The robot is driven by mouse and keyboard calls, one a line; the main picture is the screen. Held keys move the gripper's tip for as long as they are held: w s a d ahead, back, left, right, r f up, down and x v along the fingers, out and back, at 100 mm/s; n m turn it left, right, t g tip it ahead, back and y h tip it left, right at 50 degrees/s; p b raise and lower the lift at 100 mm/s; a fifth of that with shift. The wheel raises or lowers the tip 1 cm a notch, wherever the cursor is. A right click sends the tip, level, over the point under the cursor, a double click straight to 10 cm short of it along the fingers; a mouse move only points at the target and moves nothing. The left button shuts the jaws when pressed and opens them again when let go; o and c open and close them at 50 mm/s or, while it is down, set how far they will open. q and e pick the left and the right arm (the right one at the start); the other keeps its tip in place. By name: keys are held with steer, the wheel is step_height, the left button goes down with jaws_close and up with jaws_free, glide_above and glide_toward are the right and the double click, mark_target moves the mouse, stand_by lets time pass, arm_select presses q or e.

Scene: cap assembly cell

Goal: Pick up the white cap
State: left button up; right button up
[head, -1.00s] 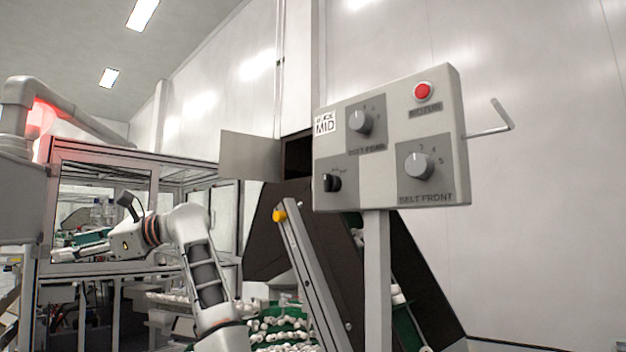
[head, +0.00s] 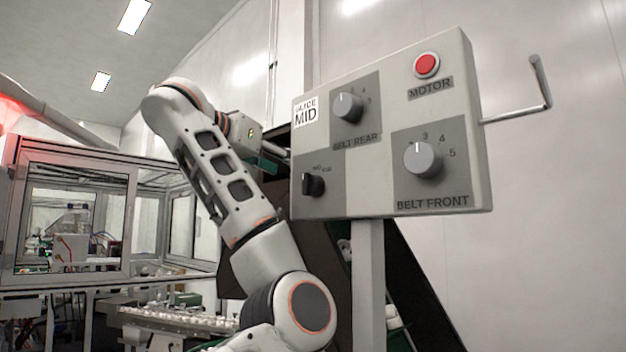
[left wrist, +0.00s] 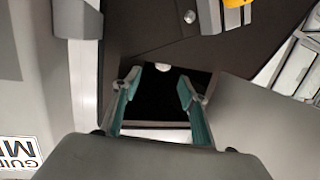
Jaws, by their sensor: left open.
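My left gripper (head: 276,158) is beside the left edge of the control panel in the head view, its tips partly hidden. In the left wrist view my left gripper (left wrist: 158,88) is open, with two teal fingers spread over a dark opening and nothing held. A small pale round thing (left wrist: 163,67) shows just beyond the fingertips; I cannot tell whether it is a cap or a bolt head. In the head view a white cap-like piece (head: 392,321) shows low behind the panel post. Many small white pieces (head: 190,320) lie on a tray at lower left. My right gripper is not in view.
The control panel (head: 385,130) with knobs and a red button stands close on its post (head: 368,280). A bent metal handle (head: 540,85) sticks out to its right. A dark inclined conveyor (head: 420,290) stands behind. A glazed machine enclosure (head: 75,220) is at left.

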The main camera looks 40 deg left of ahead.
arm_select(q)
steer(key=w, duration=0.2)
steer(key=w+a+p, duration=0.1)
steer(key=w, duration=0.1)
steer(key=w+p, duration=0.1)
steer(key=w, duration=0.1)
steer(key=shift+a+f, duration=0.2)
steer(key=shift+f, duration=0.15)
steer(key=shift+w+f, duration=0.1)
steer(key=shift+w, duration=0.45)
steer(key=c, duration=0.8)
